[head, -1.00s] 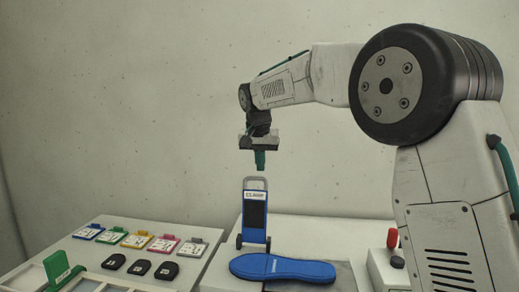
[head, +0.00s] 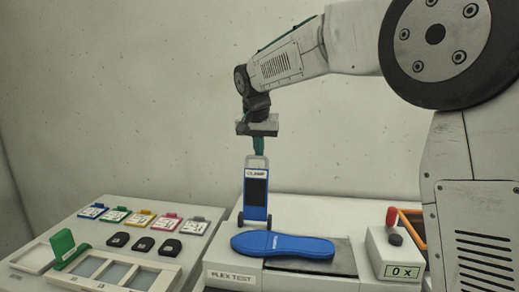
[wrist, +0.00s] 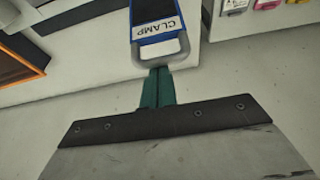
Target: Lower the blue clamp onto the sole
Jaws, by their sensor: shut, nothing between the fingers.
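The blue clamp (head: 256,188) stands upright behind the sole, with a grey loop handle (head: 257,160) on top and dark round feet at its base. The blue sole (head: 283,245) lies flat on the flex test station, partly over a dark plate. My gripper (head: 258,152) is shut and empty, pointing down at the top of the handle. In the wrist view the teal fingertips (wrist: 160,70) meet or nearly meet the handle's bar (wrist: 160,58); I cannot tell whether they touch. The far side of the clamp is hidden.
A control box (head: 391,252) with a dark button and a "0 x" display stands right of the sole. An orange-framed bin (head: 412,225) is behind it.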

